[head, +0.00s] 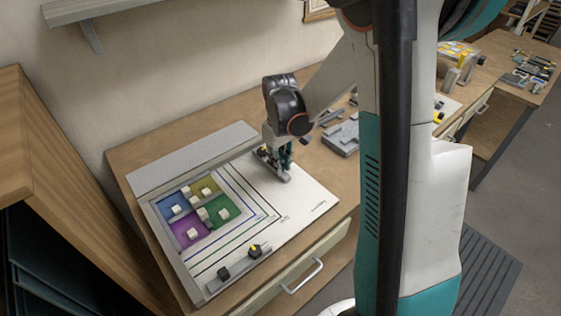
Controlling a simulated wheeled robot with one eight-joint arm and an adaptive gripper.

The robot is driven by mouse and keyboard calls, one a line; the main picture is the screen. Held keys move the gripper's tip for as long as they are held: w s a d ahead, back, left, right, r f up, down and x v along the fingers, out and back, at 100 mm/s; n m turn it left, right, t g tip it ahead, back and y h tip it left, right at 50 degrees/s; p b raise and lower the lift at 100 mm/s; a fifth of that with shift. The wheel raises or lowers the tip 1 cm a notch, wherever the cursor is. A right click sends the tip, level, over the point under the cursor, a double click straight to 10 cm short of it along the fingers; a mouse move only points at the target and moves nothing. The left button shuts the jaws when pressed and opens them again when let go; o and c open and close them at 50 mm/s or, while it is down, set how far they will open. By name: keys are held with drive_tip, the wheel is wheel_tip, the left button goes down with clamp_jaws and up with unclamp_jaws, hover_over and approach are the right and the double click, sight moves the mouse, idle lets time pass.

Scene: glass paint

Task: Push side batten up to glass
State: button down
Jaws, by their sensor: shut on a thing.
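The glass (211,216) lies on a white board (302,208); it has blue, olive, purple and green panes with small pale blocks on them. A short grey batten (284,178) lies on the board to the right of the glass, with a clear gap between them. My gripper (286,162) is down at this batten and shut on it; the fingers hide part of it and the exact grip. Another grey batten (238,269) with a dark knob and a yellow-marked knob lies near the front edge, apart from the glass.
A long grey strip (190,160) runs along the back of the board. Nested printed lines mark the board right of the glass. A grey tray (342,138) stands right of my gripper. A wooden cabinet (60,180) stands close on the left. The board's right part is clear.

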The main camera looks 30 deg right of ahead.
drive_tip(key=s+a, duration=0.1)
drive_tip(key=a, duration=0.4)
drive_tip(key=s+a, duration=0.1)
drive_tip(key=a, duration=0.4)
drive_tip(key=s+a, duration=0.1)
drive_tip(key=a, duration=0.4)
drive_tip(key=shift+s+a, duration=0.1)
drive_tip(key=shift+a, duration=0.3)
drive_tip(key=c, duration=1.5)
unclamp_jaws()
drive_tip(key=shift+a, duration=0.1)
wheel_tip(320, 180, up, 12)
